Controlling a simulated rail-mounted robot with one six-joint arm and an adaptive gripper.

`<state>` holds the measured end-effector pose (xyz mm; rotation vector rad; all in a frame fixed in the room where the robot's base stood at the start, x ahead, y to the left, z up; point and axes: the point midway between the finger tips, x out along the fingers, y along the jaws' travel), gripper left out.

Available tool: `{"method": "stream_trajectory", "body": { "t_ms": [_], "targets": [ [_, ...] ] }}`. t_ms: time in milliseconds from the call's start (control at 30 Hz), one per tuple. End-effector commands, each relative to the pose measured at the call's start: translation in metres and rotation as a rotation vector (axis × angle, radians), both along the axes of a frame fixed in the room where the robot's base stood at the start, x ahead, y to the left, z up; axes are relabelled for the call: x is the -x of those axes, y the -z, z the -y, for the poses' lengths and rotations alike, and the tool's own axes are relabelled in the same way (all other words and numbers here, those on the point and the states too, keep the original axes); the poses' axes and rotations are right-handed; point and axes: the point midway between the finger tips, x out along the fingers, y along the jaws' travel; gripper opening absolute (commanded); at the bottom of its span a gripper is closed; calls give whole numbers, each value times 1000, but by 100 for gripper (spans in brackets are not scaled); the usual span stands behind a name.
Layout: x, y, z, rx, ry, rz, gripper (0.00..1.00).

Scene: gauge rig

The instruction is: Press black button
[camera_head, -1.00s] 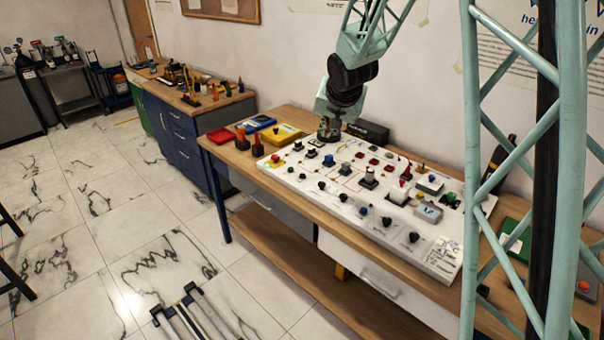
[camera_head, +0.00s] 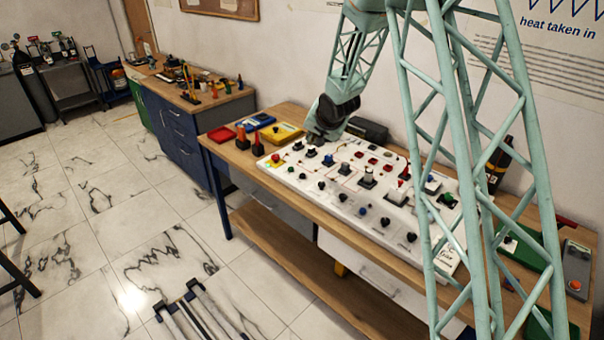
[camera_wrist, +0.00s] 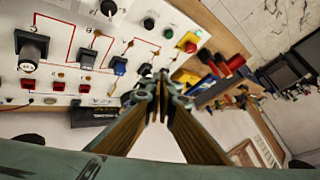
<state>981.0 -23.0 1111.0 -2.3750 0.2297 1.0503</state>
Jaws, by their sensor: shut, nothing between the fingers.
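The white control panel (camera_head: 290,180) lies on the wooden bench and carries several dark knobs and buttons. Which one is the black button is unclear to me. In the wrist view, a dark round control (camera_wrist: 149,23) and a black knob (camera_wrist: 108,8) stand on the panel (camera_wrist: 62,14) beyond my fingers. A small dark control (camera_wrist: 145,70) shows close beside my fingertips. My gripper (camera_wrist: 160,78) is shut and empty, tilted over the panel's back edge. In the head view my gripper (camera_head: 318,137) is small and dark, and contact with the panel cannot be told.
A dark box (camera_head: 368,129) stands behind, near the wall.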

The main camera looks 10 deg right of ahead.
Motion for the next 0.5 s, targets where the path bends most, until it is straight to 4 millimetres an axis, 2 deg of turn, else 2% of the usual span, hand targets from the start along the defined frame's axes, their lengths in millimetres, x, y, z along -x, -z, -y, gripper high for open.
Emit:
{"method": "stream_trajectory", "body": {
  "t_ms": [500],
  "targets": [
    [-38,54,-13,-91,8,21,0]
  ]
}}
